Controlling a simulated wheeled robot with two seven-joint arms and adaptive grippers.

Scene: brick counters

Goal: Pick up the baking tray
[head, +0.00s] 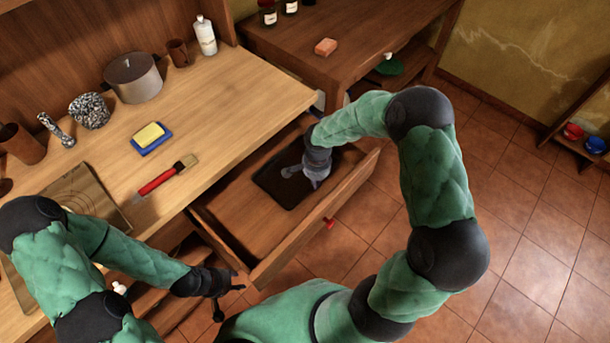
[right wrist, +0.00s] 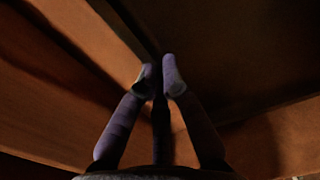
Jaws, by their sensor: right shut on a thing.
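The baking tray (head: 272,187) is a flat dark rectangle lying inside the open wooden drawer (head: 226,212). My right gripper (head: 292,172) reaches down into the drawer over the tray and hides part of it. In the right wrist view the two fingertips of my right gripper (right wrist: 160,73) are close together, shut on the dark tray's edge; that view is dim. My left gripper (head: 228,297) is empty and open, in front of the drawer's near left corner.
The drawer front has a red knob (head: 330,223). A second wooden counter (head: 350,25) stands behind. The tiled floor at right is clear.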

